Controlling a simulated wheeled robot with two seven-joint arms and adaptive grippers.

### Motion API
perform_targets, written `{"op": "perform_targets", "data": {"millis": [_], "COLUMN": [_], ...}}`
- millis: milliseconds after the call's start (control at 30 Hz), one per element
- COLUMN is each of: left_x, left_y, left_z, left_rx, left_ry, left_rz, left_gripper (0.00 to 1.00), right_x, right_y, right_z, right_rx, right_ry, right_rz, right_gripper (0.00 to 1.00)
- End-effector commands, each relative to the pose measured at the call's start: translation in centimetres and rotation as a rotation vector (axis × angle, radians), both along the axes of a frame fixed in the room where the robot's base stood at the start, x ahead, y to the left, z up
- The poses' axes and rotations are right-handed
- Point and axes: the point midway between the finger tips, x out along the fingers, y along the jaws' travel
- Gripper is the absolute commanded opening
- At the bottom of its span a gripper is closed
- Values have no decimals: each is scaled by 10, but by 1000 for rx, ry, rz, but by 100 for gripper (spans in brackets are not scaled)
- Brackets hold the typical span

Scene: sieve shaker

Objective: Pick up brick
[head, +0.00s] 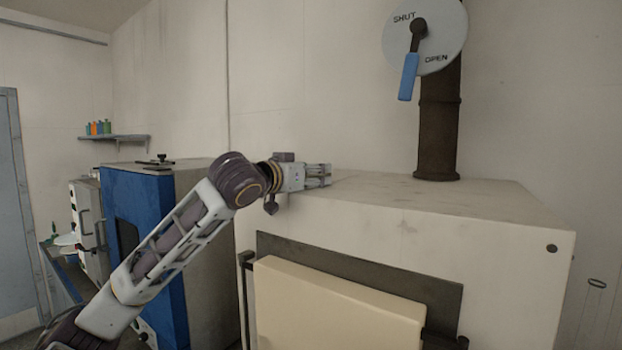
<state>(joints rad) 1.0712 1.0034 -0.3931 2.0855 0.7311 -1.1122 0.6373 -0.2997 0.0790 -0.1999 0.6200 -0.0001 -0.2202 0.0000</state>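No brick can be made out in the head view. My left gripper (320,175) is at the back left corner of the top of a large white furnace-like box (420,207). Its fingers point right, at about the level of that top. The fingers look small and close together, and I cannot tell whether they are open or shut, or whether anything is between them. My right gripper is not in view.
A thick cream door slab (335,310) is on the box's front. A dark pipe (438,125) rises from its top to a SHUT/OPEN dial (440,35) with a blue handle. A blue-fronted cabinet (165,230) stands left. The box top is mostly bare.

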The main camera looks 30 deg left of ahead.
Motion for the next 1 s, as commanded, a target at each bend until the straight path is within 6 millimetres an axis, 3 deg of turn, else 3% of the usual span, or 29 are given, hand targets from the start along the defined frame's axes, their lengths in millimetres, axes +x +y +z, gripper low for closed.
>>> {"op": "perform_targets", "data": {"millis": [33,267,667,1000], "left_x": [0,0,0,0], "left_y": [0,0,0,0], "left_z": [0,0,4,25], "left_rx": [0,0,0,-3], "left_ry": [0,0,-3,-5], "left_rz": [0,0,0,-1], "left_gripper": [46,18,17,17], "right_x": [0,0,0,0], "right_y": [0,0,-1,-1], "right_z": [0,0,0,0], "right_rx": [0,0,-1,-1], "right_ry": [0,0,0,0], "right_rz": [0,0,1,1], "right_gripper": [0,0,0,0]}}
